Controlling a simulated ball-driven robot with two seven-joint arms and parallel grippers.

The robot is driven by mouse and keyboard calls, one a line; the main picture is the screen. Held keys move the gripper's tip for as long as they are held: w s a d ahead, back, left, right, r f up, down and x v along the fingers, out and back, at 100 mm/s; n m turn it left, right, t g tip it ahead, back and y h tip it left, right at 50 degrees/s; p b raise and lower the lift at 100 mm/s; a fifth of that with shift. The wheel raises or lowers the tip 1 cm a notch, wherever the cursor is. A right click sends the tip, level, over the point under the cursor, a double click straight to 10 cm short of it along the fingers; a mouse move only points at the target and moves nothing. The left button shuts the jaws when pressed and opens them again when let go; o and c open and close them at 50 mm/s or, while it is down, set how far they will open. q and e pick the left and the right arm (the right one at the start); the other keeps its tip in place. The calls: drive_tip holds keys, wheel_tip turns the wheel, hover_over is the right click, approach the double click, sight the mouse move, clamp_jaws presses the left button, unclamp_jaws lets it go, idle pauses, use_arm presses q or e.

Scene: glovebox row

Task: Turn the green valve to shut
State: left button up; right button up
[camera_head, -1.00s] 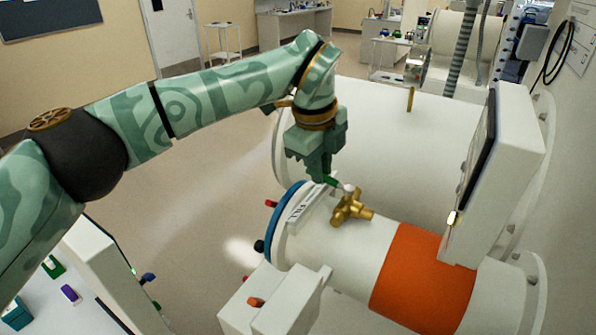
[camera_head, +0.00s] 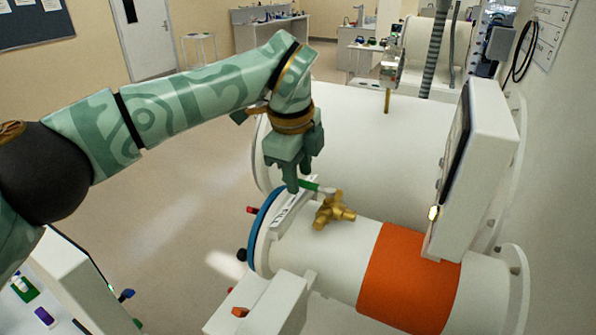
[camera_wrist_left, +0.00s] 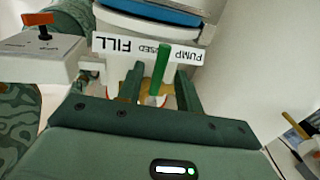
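The valve has a green lever (camera_head: 312,186) on a brass body (camera_head: 334,210), on top of the white cylinder near its blue-rimmed end. My left gripper (camera_head: 299,187) is at the lever's free end. In the left wrist view the green lever (camera_wrist_left: 162,68) stands between the two fingers (camera_wrist_left: 160,90), which are apart with a gap on each side. A white label plate (camera_wrist_left: 145,52) behind it reads FILL and PUMP, with a word between partly hidden by the lever. The brass body is mostly hidden there. My right gripper is not in view.
An orange band (camera_head: 410,278) wraps the small cylinder. A larger white chamber (camera_head: 385,145) lies behind it, and a white panel box (camera_head: 482,165) stands at right. A white box with an orange knob (camera_head: 240,311) sits in front. Open floor lies to the left.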

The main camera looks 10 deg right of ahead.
use_arm(q)
wheel_tip(320, 180, up, 16)
drive_tip(key=s+a, duration=0.2)
drive_tip(key=shift+s, duration=0.3)
drive_tip(key=shift+f, duration=0.1)
idle(0.5)
